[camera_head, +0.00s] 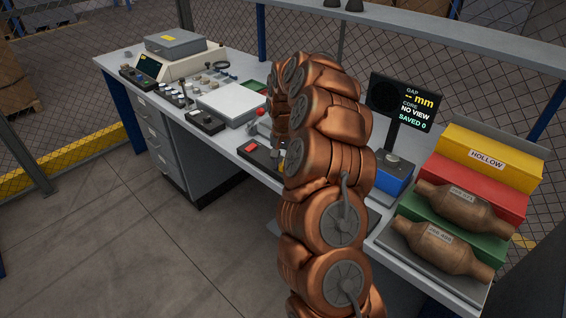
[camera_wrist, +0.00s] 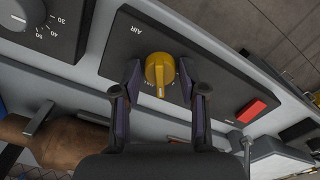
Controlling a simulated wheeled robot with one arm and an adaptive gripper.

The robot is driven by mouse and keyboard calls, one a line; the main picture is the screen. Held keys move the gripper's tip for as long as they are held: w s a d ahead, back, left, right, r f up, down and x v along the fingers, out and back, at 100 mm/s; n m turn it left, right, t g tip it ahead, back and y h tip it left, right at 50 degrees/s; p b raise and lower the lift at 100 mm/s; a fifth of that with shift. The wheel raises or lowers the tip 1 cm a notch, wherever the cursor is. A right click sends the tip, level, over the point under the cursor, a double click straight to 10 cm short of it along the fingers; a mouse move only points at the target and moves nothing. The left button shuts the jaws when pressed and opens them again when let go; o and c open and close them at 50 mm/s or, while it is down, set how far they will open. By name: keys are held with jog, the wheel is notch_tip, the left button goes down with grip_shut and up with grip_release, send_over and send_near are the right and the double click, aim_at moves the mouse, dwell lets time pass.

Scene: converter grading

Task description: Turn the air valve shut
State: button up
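The air valve is a yellow knob (camera_wrist: 160,74) on a dark panel (camera_wrist: 128,24) marked AIR, in the upper middle of the wrist view. A pale line marks the knob's face and runs roughly down the picture. My gripper (camera_wrist: 159,68) is open, with one dark finger on each side of the knob. Gaps show between the knob and both fingers. In the head view my copper-coloured arm hides most of the panel and my gripper. Part of the panel (camera_head: 263,160) shows left of the arm.
A red button (camera_wrist: 251,111) sits right of the knob on the same panel. A numbered dial (camera_wrist: 18,12) is at the upper left. A brown rounded body (camera_wrist: 55,158) lies lower left. In the head view, a display (camera_head: 404,100) reads NO VIEW; two converters (camera_head: 440,250) lie at the right.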

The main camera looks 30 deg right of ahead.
grip_shut()
jog(key=shift+f+b, duration=0.1)
jog(key=shift+b, duration=0.25)
jog(key=shift+f+n+b, duration=0.1)
jog(key=shift+n+b, duration=0.9)
jog(key=shift+b, duration=0.1)
jog(key=n+b, duration=0.2)
jog(key=shift+n, duration=0.3)
jog(key=n+b, duration=0.2)
jog(key=n, duration=0.1)
jog(key=shift+n, duration=0.3)
jog(key=shift+r+n+b, duration=0.2)
jog(key=shift+n+b, duration=0.55)
jog(key=shift+n, duration=0.95)
